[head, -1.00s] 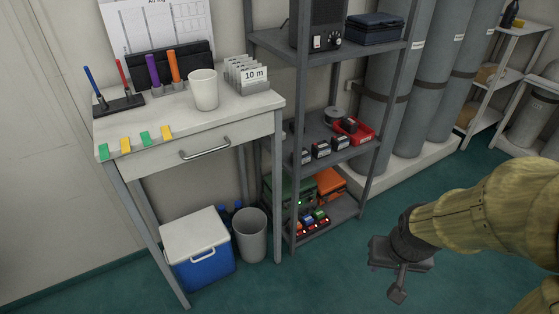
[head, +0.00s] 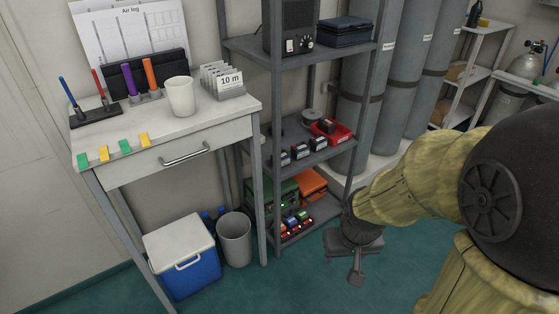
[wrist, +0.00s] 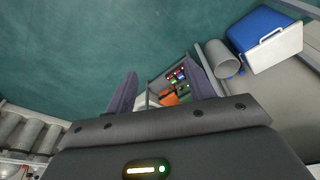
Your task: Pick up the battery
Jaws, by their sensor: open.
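Several small dark block-shaped items with pale labels, which look like batteries (head: 300,152), stand in a row on the middle shelf of the grey rack. Another dark block sits in a red tray (head: 340,133) behind them. Small red, green and blue items (head: 295,221) sit on the bottom shelf, also in the wrist view (wrist: 178,74); I cannot tell whether they are batteries. My gripper (head: 357,270) hangs low over the floor, right of the rack and apart from it. In the wrist view, its fingers (wrist: 161,90) are spread and empty.
The grey rack (head: 277,120) has upright posts. An orange case (head: 312,183) lies on its bottom shelf. A desk (head: 130,140) stands left, with a bin (head: 234,240) and blue cooler (head: 182,255) below. Tall cylinders (head: 403,90) stand behind right. Floor in front is clear.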

